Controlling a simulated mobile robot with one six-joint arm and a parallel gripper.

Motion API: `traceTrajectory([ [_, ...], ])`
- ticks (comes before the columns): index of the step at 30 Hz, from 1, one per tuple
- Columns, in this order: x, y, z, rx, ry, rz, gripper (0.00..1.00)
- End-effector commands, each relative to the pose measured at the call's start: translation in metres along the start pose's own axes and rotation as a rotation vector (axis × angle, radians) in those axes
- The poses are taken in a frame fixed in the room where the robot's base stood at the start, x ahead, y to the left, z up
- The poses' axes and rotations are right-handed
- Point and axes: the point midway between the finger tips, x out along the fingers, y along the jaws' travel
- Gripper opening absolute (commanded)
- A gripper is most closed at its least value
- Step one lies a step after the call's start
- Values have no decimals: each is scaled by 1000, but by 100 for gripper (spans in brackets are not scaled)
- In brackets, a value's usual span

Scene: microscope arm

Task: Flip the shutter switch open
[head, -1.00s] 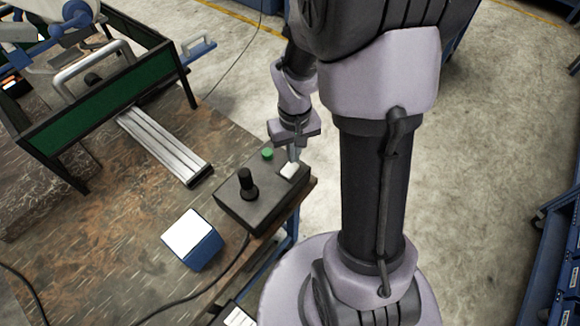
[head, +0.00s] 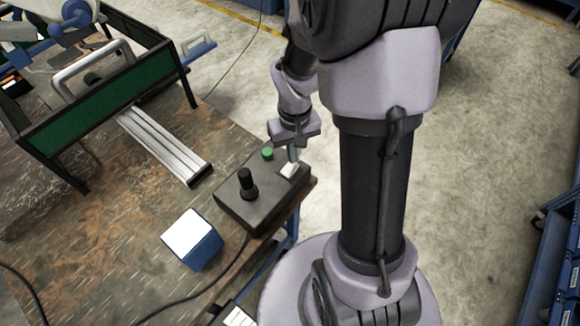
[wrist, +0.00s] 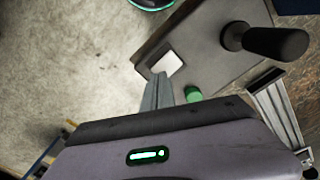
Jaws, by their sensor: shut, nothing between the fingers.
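The white shutter switch (head: 289,170) is a small rocker on the top of the dark control box (head: 235,212), near its right end. It also shows in the wrist view (wrist: 172,63). My gripper (head: 293,156) points down at the switch, its fingers shut with nothing between them. In the wrist view the fingertips (wrist: 158,78) lie at the near edge of the switch; I cannot tell whether they touch it. The fingers hide part of the switch in the head view.
On the box are a black joystick (head: 247,184) and a green button (head: 267,154). A white-topped blue block (head: 193,240), a silver rail (head: 165,146) and a green-panelled frame (head: 85,119) stand on the worn table.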

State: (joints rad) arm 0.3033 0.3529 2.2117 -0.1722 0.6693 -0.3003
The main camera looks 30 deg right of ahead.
Motion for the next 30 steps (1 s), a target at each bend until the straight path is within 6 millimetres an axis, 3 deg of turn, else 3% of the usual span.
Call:
traceTrajectory([
  [30, 16, 0, 0, 0, 0, 0, 0],
])
